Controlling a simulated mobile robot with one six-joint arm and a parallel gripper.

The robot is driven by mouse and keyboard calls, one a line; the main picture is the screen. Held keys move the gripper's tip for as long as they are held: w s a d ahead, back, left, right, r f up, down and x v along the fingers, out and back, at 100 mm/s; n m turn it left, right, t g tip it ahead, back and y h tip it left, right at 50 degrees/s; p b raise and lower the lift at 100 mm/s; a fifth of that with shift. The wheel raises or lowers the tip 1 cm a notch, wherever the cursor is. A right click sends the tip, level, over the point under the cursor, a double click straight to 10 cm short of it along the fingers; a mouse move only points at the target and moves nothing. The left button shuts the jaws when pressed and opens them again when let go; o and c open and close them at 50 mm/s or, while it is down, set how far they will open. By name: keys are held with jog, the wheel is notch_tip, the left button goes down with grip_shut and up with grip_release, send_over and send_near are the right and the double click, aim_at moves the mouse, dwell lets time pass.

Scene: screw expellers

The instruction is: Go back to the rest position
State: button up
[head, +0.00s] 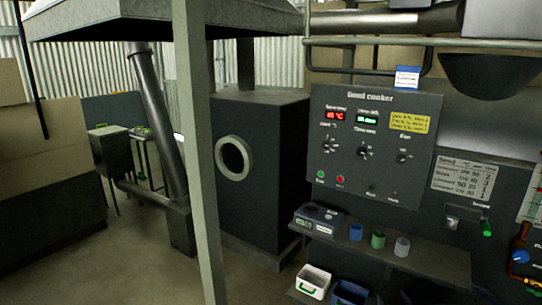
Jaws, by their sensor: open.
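My gripper is not in view in the head view, and I cannot make out any part of my arm. The seed cooker panel (372,145) stands at the right of the view. It has a red and a green lit display, several knobs, and a yellow note (409,121). Below it a shelf (430,262) carries a dark box with a display (318,219), a blue cup (356,232), a green cup (378,239) and a pale grey cup (402,246).
A grey post (198,150) stands upright in front. A dark cabinet with a round port (262,125) stands behind it, beside a slanted pipe (158,115). A white bin (313,281) and a blue bin (349,293) sit low. Bare floor (110,265) lies at lower left.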

jog(key=s+a+f+m+g, duration=0.1)
jog(key=s+a+f+g, duration=0.25)
jog(key=a+f, duration=0.95)
jog(key=s+a+f+g, duration=0.5)
jog(key=s+a+f, duration=0.3)
jog(key=a, duration=0.1)
jog(key=s+a+f+g+y, duration=0.1)
jog(key=s+a+g, duration=0.2)
jog(key=s, duration=0.7)
jog(key=s+a+f+g, duration=0.1)
jog(key=s+a+g, duration=0.2)
jog(key=s, duration=0.8)
jog(key=s+a+f+g+y, duration=0.1)
jog(key=s+a+g, duration=0.2)
jog(key=s+g, duration=0.3)
jog(key=s, duration=0.4)
jog(key=shift+s+a+f+y, duration=0.15)
jog(key=shift+s+a+y, duration=0.1)
jog(key=shift+y, duration=0.05)
